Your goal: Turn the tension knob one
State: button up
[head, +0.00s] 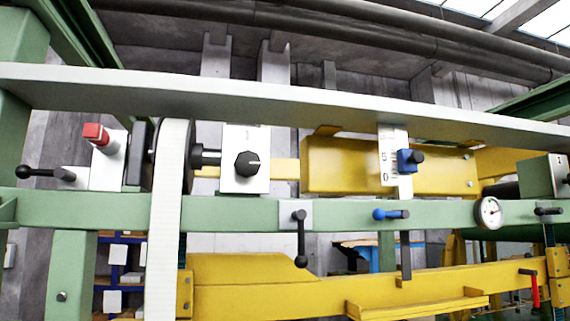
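A black round knob (247,164) sits on a white upright plate (240,183) left of the middle in the head view. A light mark on the knob seems to point to the right. A small marking above the knob is too small to read. I cannot tell for sure whether this is the tension knob. A pale belt (170,200) runs down over a dark roller (140,155) to its left. My gripper is not in view, and nothing of it shows at the knob.
A grey shelf edge (280,103) spans above the knob. Black levers (301,238) and (40,172) stick out. A red button (96,133), a blue slider (408,161) on a numbered scale, a blue lever (390,214) and a gauge (489,212) sit along the green beam (350,215).

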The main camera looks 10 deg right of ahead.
aim_at(247, 164)
jog(key=z, duration=0.95)
jog(key=k, duration=1.65)
jog(key=z, duration=1.9)
jog(key=k, duration=0.15)
jog(key=u, duration=3.8)
